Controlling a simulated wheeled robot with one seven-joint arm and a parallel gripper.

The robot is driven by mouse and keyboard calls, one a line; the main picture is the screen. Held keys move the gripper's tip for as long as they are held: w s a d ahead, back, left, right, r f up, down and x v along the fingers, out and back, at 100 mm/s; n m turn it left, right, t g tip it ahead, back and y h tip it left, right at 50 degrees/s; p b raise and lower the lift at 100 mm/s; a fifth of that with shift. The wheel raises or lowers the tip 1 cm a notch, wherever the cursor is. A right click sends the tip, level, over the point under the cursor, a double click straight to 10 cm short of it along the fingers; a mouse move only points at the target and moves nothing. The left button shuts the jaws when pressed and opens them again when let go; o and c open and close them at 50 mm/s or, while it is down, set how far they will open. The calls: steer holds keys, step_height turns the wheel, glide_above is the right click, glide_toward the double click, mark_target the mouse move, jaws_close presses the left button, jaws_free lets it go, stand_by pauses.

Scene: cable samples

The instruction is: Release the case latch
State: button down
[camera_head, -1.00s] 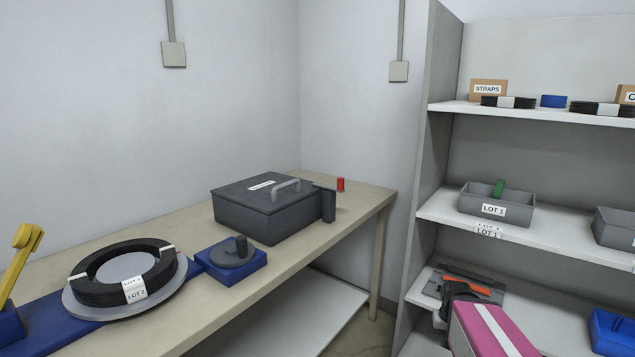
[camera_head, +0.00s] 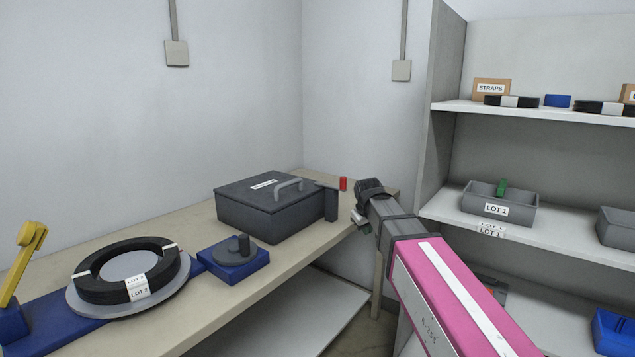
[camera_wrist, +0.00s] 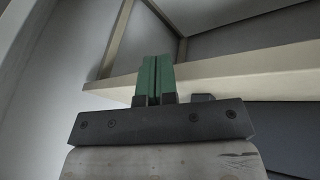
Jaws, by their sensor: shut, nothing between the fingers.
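The dark grey case (camera_head: 262,215) sits shut on the bench, with a grey handle (camera_head: 289,186) and a white label on its lid. At its right side stands a dark post (camera_head: 331,206) with a flat dark arm on top. A red grip (camera_head: 343,183) shows at the far end of that arm; this looks like the latch. My gripper (camera_head: 359,216) is right of the post, near the bench's right end, and apart from the case. In the wrist view its green fingers (camera_wrist: 156,66) are together and empty. The case is not recognisable there.
The bench (camera_head: 305,264) has a blue block with a round knob (camera_head: 234,254), a cable coil (camera_head: 130,268) on a round plate and a yellow lever (camera_head: 22,260). A shelf unit (camera_head: 447,110) with bins stands at the right. A pale edge (camera_wrist: 220,70) crosses the wrist view.

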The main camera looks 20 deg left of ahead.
steer(key=s+a+r+n+t+y, duration=0.1)
steer(key=a+r+n, duration=0.3)
steer(key=a+r, duration=1.4)
step_height(320, 180, up, 3)
steer(key=shift+s+a+f+t+y, duration=0.1)
steer(key=shift+s+a+t+y, duration=0.25)
steer(key=shift+s+t, duration=0.35)
glide_toward(317, 187)
steer(key=f, duration=0.1)
steer(key=a+f, duration=0.1)
steer(key=f, duration=0.1)
steer(key=a+f, duration=0.1)
steer(key=shift+a+f, duration=0.15)
steer(key=shift+a, duration=0.1)
steer(key=w, duration=0.1)
steer(key=w+d, duration=0.1)
steer(key=w, duration=0.1)
steer(key=shift+f, duration=0.15)
steer(key=shift+w+d, duration=0.25)
steer(key=shift+w, duration=0.15)
